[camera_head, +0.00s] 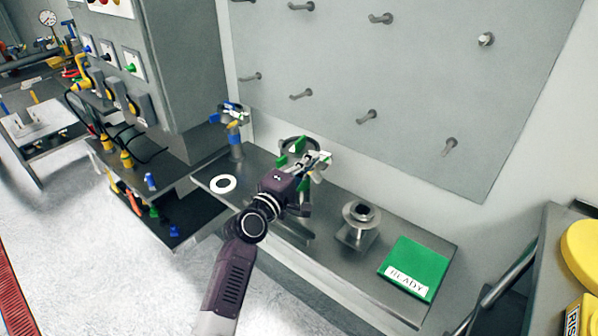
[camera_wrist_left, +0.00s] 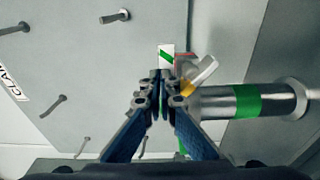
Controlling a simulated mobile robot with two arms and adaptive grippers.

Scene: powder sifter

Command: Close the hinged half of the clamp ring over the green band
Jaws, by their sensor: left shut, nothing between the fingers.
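My left gripper (camera_head: 317,168) reaches over the bench to the sifter spot. Its fingers are together and empty, and they show end-on in the left wrist view (camera_wrist_left: 161,82). In that view a silver tube with a green band (camera_wrist_left: 247,101) lies just right of the fingertips. A white tab with a green stripe (camera_wrist_left: 166,56) is just beyond the tips, and a pale lever with a yellow base (camera_wrist_left: 199,75) is beside them. I cannot tell whether the tips touch these. In the head view a dark ring with green parts (camera_head: 297,144) is partly hidden behind the gripper. The clamp's hinge is unclear.
On the steel bench (camera_head: 385,224) are a white ring (camera_head: 223,184), a flanged metal piece (camera_head: 358,214) and a green READY mat (camera_head: 416,265). A blue-and-yellow fitting (camera_head: 235,133) stands at the bench's left end. A pegboard (camera_head: 400,80) with several pegs is behind.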

